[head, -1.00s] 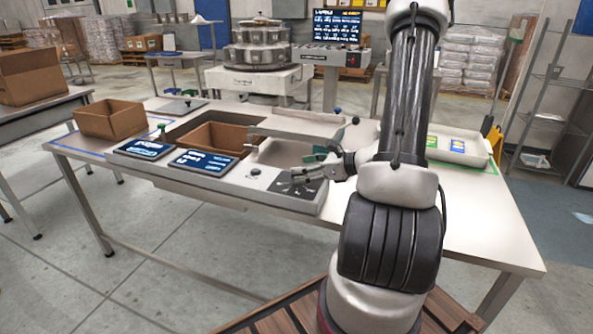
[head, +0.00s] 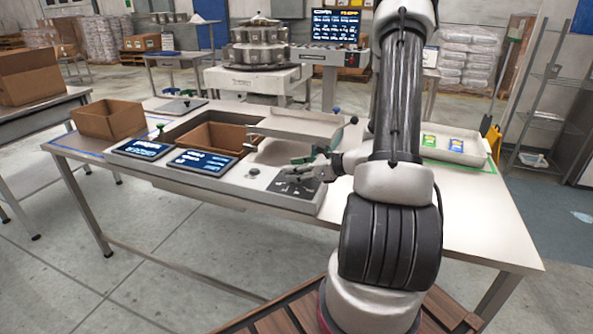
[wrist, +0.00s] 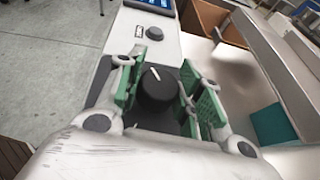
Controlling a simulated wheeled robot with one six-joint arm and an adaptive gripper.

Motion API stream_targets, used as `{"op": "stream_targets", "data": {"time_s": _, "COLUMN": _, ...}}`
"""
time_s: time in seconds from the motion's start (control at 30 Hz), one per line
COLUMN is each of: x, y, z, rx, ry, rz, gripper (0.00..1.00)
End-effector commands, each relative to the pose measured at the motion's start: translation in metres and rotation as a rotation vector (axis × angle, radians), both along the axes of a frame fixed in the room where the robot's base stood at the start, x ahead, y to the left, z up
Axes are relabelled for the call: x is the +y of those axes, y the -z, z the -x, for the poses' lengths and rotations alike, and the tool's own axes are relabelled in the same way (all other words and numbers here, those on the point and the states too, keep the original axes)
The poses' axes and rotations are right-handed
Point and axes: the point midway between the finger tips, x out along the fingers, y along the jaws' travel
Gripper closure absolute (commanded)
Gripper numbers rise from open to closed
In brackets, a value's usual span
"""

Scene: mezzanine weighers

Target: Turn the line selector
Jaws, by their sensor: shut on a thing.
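The line selector (wrist: 157,93) is a round black knob with a short white pointer mark. In the wrist view the mark points up and slightly left. My gripper (wrist: 158,78) has its green-padded fingers on both sides of the knob and is shut on it. In the head view my gripper (head: 297,172) is at the dark panel (head: 290,189) on the right end of the grey console (head: 235,184).
A small round button (wrist: 154,34) sits beside the selector on the console. Two dark screens (head: 201,162) lie farther left. A cardboard box (head: 215,138) sits behind them, and a raised metal tray (head: 300,124) is just behind my gripper.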

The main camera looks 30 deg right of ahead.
Motion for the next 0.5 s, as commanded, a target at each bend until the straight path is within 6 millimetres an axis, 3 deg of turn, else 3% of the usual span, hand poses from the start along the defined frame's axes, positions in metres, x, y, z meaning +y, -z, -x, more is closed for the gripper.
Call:
{"op": "stream_targets", "data": {"time_s": 0.27, "x": -0.0005, "y": -0.0002, "z": -0.0007, "rx": -0.002, "ry": -0.100, "rz": 0.003, "gripper": 0.88}}
{"op": "stream_targets", "data": {"time_s": 0.5, "x": -0.0008, "y": 0.0002, "z": -0.0013, "rx": -0.002, "ry": -0.293, "rz": 0.004, "gripper": 0.88}}
